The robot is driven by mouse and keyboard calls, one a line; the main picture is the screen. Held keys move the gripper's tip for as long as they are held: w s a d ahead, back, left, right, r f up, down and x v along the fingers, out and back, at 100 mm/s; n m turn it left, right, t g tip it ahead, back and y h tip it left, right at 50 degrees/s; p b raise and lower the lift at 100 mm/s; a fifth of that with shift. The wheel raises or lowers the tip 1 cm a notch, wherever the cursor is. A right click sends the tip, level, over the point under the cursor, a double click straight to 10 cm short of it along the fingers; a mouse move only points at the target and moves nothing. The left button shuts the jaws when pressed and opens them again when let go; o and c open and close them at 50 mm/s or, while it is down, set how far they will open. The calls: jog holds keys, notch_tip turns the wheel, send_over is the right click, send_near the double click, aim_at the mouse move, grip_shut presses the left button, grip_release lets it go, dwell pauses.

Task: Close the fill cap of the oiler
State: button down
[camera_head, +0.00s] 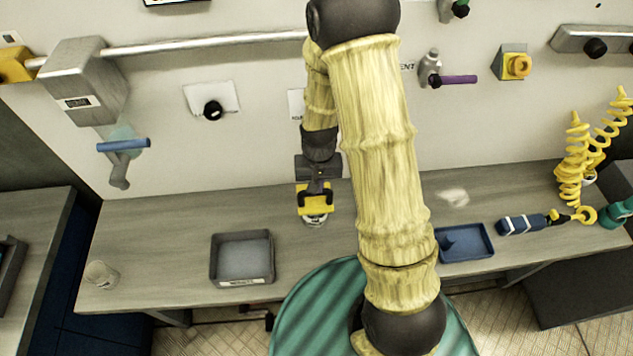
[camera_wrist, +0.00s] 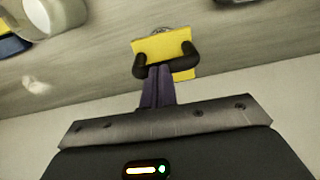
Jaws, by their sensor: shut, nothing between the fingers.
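My gripper (camera_head: 318,186) points down at the back of the workbench, just above a yellow flat piece (camera_head: 315,203). Below the yellow piece is a small round grey body (camera_head: 315,220), which looks like the oiler. In the wrist view my gripper (camera_wrist: 160,68) has its two dark fingers together, with nothing between them. Their ends lie over the yellow piece (camera_wrist: 160,47), and a black curved part spans there. I cannot tell whether the fingers touch it. The fill cap is not clearly distinguishable, and I cannot tell whether it is open or closed.
A grey tray (camera_head: 242,281) and a clear cup (camera_head: 101,274) stand left on the bench. A blue tray (camera_head: 489,250) and a dark blue tool (camera_head: 522,224) lie right. Wall fittings include a blue-handled lever (camera_head: 124,145) and purple-handled valve (camera_head: 458,79). The bench between cup and grey tray is clear.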

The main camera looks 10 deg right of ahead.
jog(key=shift+w+a, duration=0.15)
jog(key=shift+a+r+p, duration=0.1)
jog(key=shift+r+p, duration=0.4)
jog(key=shift+r, duration=0.05)
notch_tip(320, 180, up, 9)
jog(key=s+p, duration=0.2)
jog(key=p, duration=0.4)
jog(key=shift+f+p, duration=0.2)
jog(key=shift+p, duration=0.1)
jog(key=shift+w, duration=0.1)
